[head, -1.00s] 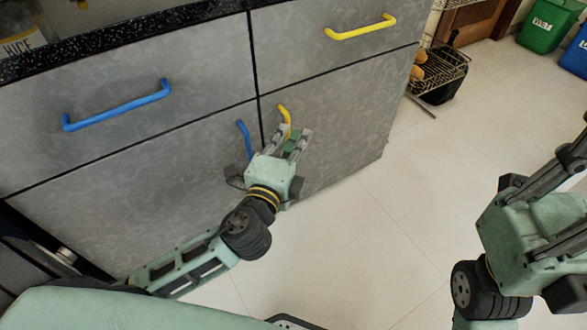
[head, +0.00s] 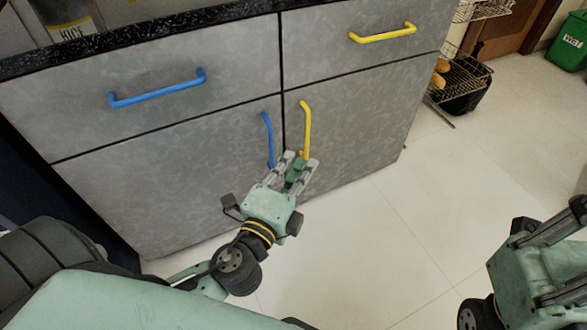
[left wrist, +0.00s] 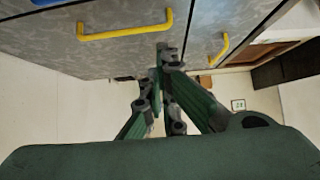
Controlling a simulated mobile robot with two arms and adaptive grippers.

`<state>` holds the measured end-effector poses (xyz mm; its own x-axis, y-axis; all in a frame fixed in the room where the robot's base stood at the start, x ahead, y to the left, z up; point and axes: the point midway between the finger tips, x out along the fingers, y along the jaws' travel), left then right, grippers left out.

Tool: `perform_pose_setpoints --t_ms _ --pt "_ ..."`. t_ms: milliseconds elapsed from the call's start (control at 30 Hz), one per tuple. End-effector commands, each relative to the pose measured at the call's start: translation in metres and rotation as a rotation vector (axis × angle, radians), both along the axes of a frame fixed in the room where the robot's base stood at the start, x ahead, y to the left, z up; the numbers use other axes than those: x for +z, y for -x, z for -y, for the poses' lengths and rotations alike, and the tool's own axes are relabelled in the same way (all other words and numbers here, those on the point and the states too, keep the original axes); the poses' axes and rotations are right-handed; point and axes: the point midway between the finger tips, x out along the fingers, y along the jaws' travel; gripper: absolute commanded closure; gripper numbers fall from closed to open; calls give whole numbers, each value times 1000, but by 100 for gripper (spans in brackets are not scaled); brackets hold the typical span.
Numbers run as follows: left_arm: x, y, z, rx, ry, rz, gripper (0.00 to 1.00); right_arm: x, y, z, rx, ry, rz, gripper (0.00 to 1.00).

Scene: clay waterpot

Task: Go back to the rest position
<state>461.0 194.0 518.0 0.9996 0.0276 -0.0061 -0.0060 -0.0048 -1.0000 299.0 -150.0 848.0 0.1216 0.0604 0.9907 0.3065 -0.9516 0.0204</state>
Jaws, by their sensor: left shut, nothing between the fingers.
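My left gripper (head: 295,165) is in front of the lower cabinet doors, just below the vertical blue door handle (head: 268,140) and the vertical yellow door handle (head: 306,128). Its fingers are together and empty; they also show in the left wrist view (left wrist: 162,75). I cannot tell whether the fingertips touch the door. Part of my right arm (head: 535,265) shows at the right edge over the floor. Its fingers are cut off by the edge, so its jaw state is hidden.
The grey cabinet has an upper drawer with a blue handle (head: 158,88) and one with a yellow handle (head: 383,33), all shut. A wire rack (head: 462,75) with bread stands beyond its right side. A green bin (head: 570,42) stands far right. The pale floor (head: 400,220) is clear.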

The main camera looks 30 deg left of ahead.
Motion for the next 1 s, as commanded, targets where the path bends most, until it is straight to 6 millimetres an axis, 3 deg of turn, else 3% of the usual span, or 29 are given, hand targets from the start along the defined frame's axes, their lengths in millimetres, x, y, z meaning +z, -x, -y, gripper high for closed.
perform_pose_setpoints --t_ms 200,433,533,600,667,800,900,1000 --pt "0 15 -1 0 0 0 100 0 0 0 0 -1 1 100" --pt "1 15 3 -15 18 0 100 -1 -2 0 -1 -5 -9 100" --pt "6 13 24 -91 104 -5 100 0 -2 0 0 -5 -12 100" --pt "17 12 50 -193 216 -1 100 -1 -1 0 -1 -4 -18 100" --pt "35 14 77 -302 344 15 100 -1 -1 1 0 -4 -23 100" --pt "106 33 129 -589 685 119 100 -3 0 1 1 -5 -38 100" --pt "168 56 141 -782 913 244 100 -4 1 1 2 -5 -48 100" --pt "222 82 133 -940 1100 386 100 -6 2 2 3 -6 -57 100"
